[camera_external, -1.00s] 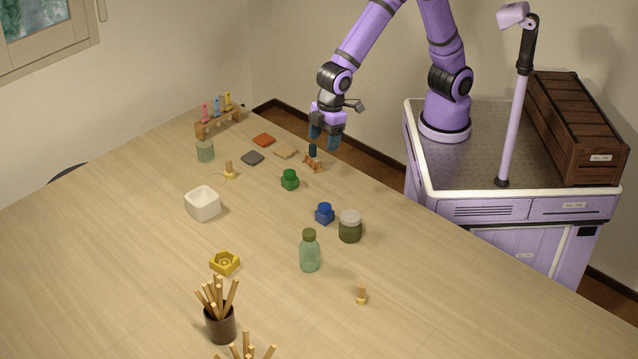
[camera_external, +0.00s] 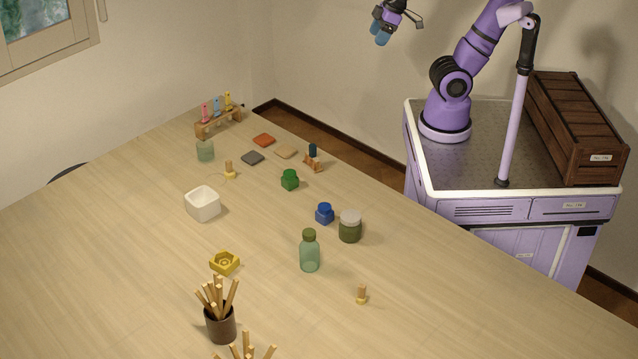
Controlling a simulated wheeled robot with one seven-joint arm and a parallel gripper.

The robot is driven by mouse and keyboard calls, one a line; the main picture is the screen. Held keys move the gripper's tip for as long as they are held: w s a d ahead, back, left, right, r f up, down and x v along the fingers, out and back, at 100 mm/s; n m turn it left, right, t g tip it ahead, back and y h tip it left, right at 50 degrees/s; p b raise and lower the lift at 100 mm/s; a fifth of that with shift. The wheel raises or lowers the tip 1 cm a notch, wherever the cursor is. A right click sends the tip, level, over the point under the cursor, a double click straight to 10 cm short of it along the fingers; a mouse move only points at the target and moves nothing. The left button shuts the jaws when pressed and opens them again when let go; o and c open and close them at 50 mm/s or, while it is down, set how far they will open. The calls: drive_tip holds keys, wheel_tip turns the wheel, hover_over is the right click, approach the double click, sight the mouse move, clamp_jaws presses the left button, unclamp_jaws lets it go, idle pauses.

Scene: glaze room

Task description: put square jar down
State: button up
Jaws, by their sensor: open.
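Several small containers stand on the table, and I cannot tell for certain which is the square jar. A small green jar (camera_external: 290,180) with a blocky shape stands upright near the middle. A small blue jar (camera_external: 325,214) of similar shape stands nearer the camera.
A round grey-lidded jar (camera_external: 350,227) and a green bottle (camera_external: 309,252) stand near the blue jar. A white square bowl (camera_external: 203,205) and a yellow holder (camera_external: 224,263) are to the left. Flat tiles (camera_external: 264,140) lie at the back. The front right of the table is mostly clear.

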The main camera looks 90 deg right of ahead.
drive_tip(key=shift+m, duration=0.6)
drive_tip(key=s+d, duration=0.1)
drive_tip(key=s, duration=0.2)
drive_tip(key=s+d, duration=0.1)
drive_tip(key=s, duration=0.1)
drive_tip(key=shift+s+d+f, duration=0.15)
drive_tip(key=shift+d+f, duration=0.1)
drive_tip(key=shift+d, duration=0.05)
